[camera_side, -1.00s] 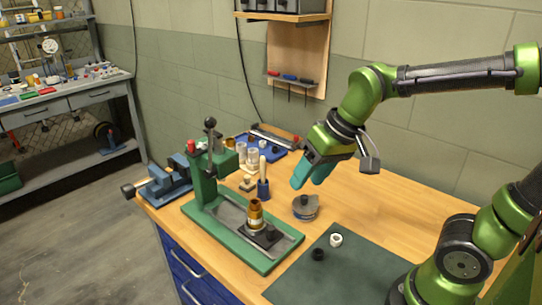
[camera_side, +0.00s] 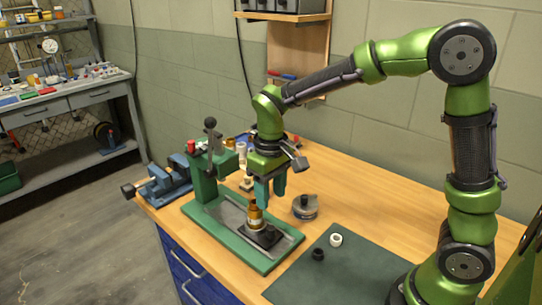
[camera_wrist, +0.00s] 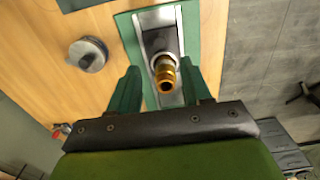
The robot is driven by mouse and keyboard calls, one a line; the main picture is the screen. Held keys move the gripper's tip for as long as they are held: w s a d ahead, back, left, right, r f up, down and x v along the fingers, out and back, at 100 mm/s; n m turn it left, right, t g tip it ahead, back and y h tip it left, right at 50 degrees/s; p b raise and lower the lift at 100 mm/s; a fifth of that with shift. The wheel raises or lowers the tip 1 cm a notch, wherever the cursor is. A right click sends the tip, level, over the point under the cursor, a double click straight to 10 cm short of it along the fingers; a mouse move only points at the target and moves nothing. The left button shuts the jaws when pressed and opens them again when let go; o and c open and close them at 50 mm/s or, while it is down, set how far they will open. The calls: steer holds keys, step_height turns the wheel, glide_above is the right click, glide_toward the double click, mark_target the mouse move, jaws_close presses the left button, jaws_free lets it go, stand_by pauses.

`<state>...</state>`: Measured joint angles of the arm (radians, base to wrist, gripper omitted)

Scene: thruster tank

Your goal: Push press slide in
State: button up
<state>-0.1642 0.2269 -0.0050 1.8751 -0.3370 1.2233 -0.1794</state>
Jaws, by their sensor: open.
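The green press (camera_side: 205,180) stands on the bench with a long green base and a grey channel. A dark slide block (camera_side: 262,238) sits at the near end of the channel and carries an upright brass fitting (camera_side: 255,217). My gripper (camera_side: 270,202) points down, open and empty, just above and behind the fitting. In the wrist view the brass fitting (camera_wrist: 166,80) shows between the two teal fingers of my gripper (camera_wrist: 160,82), with a gap on each side. The press channel (camera_wrist: 160,38) runs under it. I cannot tell the exact height of the fingertips.
A round grey part with a black knob (camera_side: 304,206) stands right of the press. A white ring (camera_side: 335,240) and a black ring (camera_side: 318,254) lie on the dark mat (camera_side: 350,275). A blue vise (camera_side: 168,182) stands left. Wood between press and mat is clear.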

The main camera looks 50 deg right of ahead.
mark_target(271, 227)
step_height(271, 227, down, 10)
steer(key=shift+r, duration=0.1)
stand_by(0.4)
jaws_close()
